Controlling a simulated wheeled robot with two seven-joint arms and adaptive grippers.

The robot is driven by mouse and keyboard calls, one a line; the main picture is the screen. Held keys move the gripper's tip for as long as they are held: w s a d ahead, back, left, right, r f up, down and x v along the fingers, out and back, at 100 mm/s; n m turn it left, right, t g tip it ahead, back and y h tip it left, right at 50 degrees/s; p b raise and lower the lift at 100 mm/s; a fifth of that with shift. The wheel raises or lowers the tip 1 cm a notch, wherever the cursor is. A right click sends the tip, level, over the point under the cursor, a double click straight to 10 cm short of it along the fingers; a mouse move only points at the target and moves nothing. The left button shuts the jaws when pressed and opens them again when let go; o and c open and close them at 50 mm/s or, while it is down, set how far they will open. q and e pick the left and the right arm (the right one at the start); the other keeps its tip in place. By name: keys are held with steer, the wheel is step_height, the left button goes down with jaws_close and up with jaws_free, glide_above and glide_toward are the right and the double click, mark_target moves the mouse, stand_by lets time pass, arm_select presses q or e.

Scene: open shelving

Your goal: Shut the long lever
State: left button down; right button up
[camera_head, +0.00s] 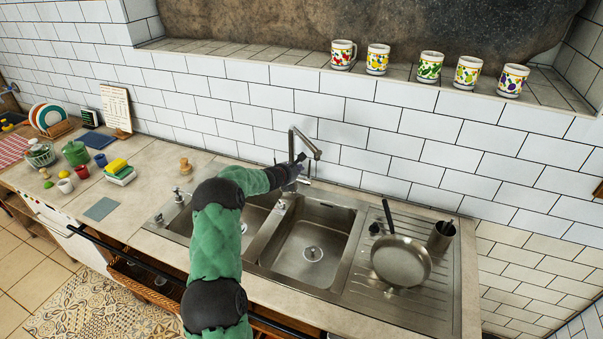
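The metal faucet (306,143) stands at the back of the sink, its spout bent over the basins. I cannot make out a long lever clearly; the foot of the faucet is partly hidden by my arm's end. My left gripper (296,164) is dark and small, at the end of my green sleeved arm, right beside the lower part of the faucet. I cannot tell whether it touches the faucet, or whether its fingers are open or shut. My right gripper is not in view.
The sink (310,246) has two basins and a drainboard with a frying pan (400,262) and a metal cup (440,238). Several mugs (430,66) stand on the ledge above.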

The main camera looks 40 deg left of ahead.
arm_select(q)
steer(key=s+r, duration=0.4)
steer(key=shift+s+r, duration=0.2)
steer(key=shift+s, duration=0.15)
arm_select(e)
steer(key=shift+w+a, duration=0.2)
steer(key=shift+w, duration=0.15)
